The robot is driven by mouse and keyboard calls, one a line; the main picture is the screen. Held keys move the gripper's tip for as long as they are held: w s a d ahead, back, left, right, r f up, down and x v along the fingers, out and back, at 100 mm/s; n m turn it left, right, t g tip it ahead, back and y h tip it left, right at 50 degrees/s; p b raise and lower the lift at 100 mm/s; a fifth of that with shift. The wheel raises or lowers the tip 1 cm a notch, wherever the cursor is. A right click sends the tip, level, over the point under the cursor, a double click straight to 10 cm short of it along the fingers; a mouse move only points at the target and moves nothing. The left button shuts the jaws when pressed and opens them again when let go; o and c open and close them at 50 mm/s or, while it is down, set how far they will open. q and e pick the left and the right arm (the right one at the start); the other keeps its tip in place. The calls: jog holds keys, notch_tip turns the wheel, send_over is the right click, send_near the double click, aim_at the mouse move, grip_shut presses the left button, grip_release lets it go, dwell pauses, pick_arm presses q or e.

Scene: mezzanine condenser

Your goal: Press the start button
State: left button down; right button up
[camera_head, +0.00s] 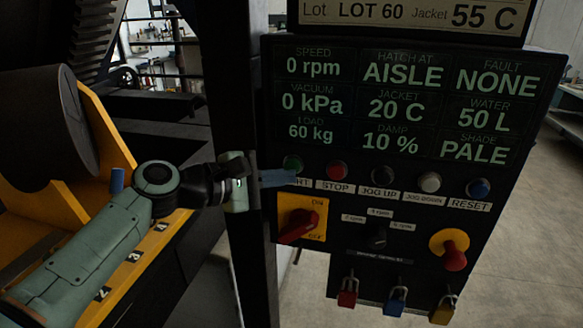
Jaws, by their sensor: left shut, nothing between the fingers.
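The start button (292,163) is a green round button at the left end of the button row on the dark control panel (400,235). My left gripper (284,178) reaches in from the left, with its fingers shut and empty. Its bluish fingertips lie just below the green button in the picture and cover the first letters of the START label (302,183). I cannot tell whether the tips touch the panel. My right gripper is not in view.
Below are a red rotary switch (299,226) and a red emergency knob (454,256). A dark post (232,80) stands left of the panel.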

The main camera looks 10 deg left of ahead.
pick_arm(q)
jog(key=shift+w, duration=0.15)
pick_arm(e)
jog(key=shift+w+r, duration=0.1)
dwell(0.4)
pick_arm(q)
jog(key=shift+w, duration=0.4)
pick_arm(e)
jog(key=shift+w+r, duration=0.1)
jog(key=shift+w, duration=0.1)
